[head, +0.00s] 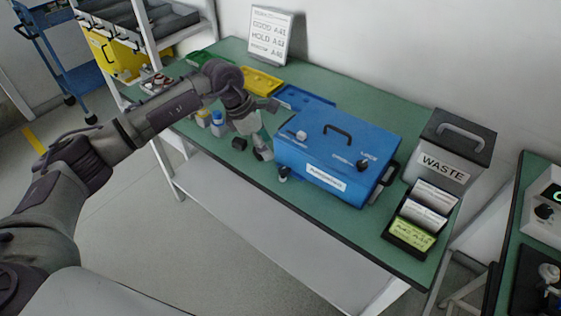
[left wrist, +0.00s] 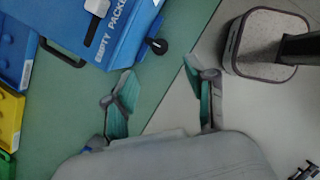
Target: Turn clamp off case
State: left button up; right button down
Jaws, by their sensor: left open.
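The blue case (head: 338,150) stands on the green table, with a black handle and knobs on its lid. A small dark clamp knob (head: 283,173) sticks out low at its front left corner. In the left wrist view the case (left wrist: 100,28) is at the upper left, and the black knob (left wrist: 157,46) shows beside its edge. My left gripper (head: 265,131) is open and empty at the left end of the case. In the left wrist view its spread fingers (left wrist: 163,98) are over the table edge, apart from the knob. My right gripper is not in view.
A grey waste bin (head: 451,149) and a black card holder (head: 402,235) stand right of the case. Blue (head: 305,100) and yellow (head: 262,81) trays and a sign (head: 270,35) are behind. Small bottles (head: 218,118) stand left of my gripper. The table's front edge is close.

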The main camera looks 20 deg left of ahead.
aim_at(282, 169)
pick_arm(q)
jog(key=p+x, duration=0.1)
jog(key=x, duration=0.9)
jog(key=shift+p, duration=0.3)
jog(key=shift+r, duration=0.1)
jog(key=shift+c, duration=0.2)
grip_shut()
